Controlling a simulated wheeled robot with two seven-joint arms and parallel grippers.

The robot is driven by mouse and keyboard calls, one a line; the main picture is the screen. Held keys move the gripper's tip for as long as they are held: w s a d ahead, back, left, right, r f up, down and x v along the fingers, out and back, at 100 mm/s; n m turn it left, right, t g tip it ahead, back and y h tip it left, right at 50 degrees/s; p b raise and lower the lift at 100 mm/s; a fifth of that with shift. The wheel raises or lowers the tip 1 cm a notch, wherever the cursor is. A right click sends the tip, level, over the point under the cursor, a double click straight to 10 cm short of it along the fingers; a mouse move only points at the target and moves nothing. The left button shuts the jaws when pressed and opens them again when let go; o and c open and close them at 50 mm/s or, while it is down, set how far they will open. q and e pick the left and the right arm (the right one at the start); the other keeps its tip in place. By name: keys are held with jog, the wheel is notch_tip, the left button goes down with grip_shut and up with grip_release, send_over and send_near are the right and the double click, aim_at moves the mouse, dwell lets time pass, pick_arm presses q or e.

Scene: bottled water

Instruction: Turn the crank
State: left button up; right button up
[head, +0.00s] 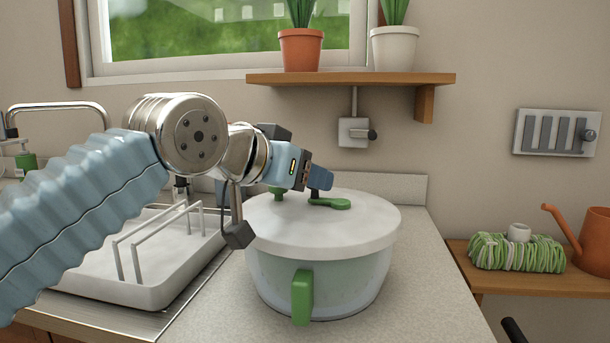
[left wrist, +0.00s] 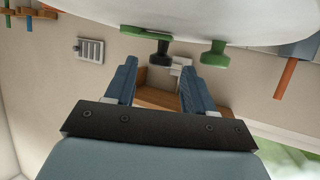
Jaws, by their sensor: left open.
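A round bowl (head: 325,288) with a green side handle (head: 302,297) stands on the counter under a white lid (head: 365,225). A green crank arm (head: 330,203) lies on the lid's top; a green knob (head: 276,192) stands left of it. Both green parts show in the left wrist view, the crank arm (left wrist: 147,33) at left and the knob (left wrist: 213,52) at right. My left gripper (head: 320,180) is above the lid near the crank arm. Its two fingers (left wrist: 157,72) are apart with nothing gripped between them. My right gripper is out of view.
A dish rack tray (head: 130,290) stands left of the bowl. A wall device (head: 353,132) with a dark knob hangs under the plant shelf (head: 350,79). An orange watering can (head: 595,240) and a green-white bundle (head: 515,253) sit on a right shelf. Counter right of the bowl is clear.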

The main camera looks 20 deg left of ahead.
pick_arm(q)
jog(key=shift+w+f, duration=0.2)
jog(key=shift+w, duration=0.2)
jog(key=shift+c, duration=0.5)
grip_shut()
jog(key=shift+w+m+h, duration=0.1)
jog(key=shift+m+h, duration=0.2)
